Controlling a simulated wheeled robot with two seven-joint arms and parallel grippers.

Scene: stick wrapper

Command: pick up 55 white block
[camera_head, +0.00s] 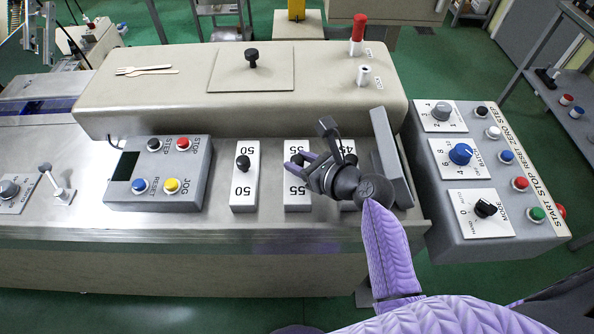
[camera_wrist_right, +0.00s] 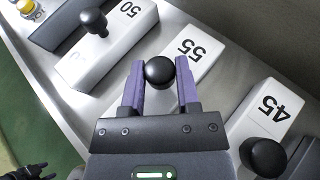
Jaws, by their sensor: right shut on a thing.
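The white block marked 55 (camera_head: 297,200) lies on the metal table, between the 50 block and the 45 block. It also shows in the right wrist view (camera_wrist_right: 189,52). Its round black knob (camera_wrist_right: 159,70) sits between the two purple fingers of my right gripper (camera_head: 298,161). That gripper is shut on the knob, with one finger on each side. In the head view the fingers and wrist hide part of the block. I cannot tell any gap between block and table. My left gripper does not show clearly.
The white 50 block (camera_head: 244,190) with a black knob is close on the left. The 45 block (camera_wrist_right: 265,110) is close on the right, partly under my arm. A grey button box (camera_head: 198,150) stands left, a control panel (camera_head: 470,150) right. The beige housing (camera_head: 130,100) rises behind.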

